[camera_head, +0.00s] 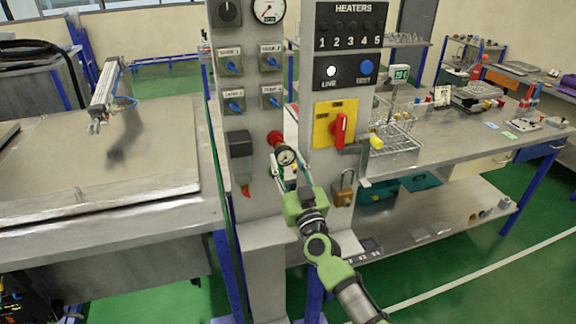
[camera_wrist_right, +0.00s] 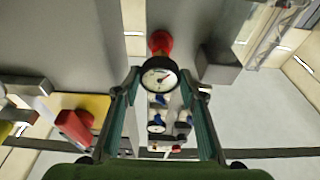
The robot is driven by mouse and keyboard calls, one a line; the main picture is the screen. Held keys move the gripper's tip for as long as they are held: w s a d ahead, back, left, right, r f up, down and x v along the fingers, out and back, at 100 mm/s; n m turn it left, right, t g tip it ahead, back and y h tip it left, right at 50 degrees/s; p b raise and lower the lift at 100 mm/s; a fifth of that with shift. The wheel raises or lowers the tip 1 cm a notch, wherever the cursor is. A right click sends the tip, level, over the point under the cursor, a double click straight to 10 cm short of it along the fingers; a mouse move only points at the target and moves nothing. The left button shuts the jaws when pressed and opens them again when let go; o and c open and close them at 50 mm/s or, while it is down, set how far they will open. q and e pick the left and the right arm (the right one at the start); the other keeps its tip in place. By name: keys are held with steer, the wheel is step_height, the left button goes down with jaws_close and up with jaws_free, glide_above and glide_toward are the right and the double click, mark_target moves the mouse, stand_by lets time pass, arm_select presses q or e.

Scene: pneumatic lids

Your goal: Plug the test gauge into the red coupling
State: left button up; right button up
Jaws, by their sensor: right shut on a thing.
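The test gauge (camera_head: 286,156) has a round white dial with a dark rim. My right gripper (camera_head: 289,163) is shut on it and holds it up in front of the grey post. The red coupling (camera_head: 274,138) sits on the post just behind and above the gauge in the head view. In the right wrist view the gauge (camera_wrist_right: 158,79) is between the fingers of my right gripper (camera_wrist_right: 158,84), and the red coupling (camera_wrist_right: 160,42) shows right beyond it. The gauge hides its own stem, so I cannot tell whether it touches the coupling. My left gripper is not in view.
A grey box (camera_head: 240,158) is on the post left of the coupling. A red rotary switch (camera_head: 339,130) on a yellow plate and a brass padlock (camera_head: 344,188) are on the right panel. A wire rack (camera_head: 395,138) stands on the right bench.

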steer(key=shift+w+a, duration=0.1)
steer(key=shift+w, duration=0.3)
steer(key=o, duration=1.2)
steer(key=shift+p+v, duration=0.45)
steer(key=shift+v, duration=0.7)
steer(key=p+v, duration=0.1)
steer(key=v, duration=0.3)
steer(key=shift+s+f+p, duration=0.1)
steer(key=shift+s+p, duration=0.2)
steer(key=shift+s, duration=0.1)
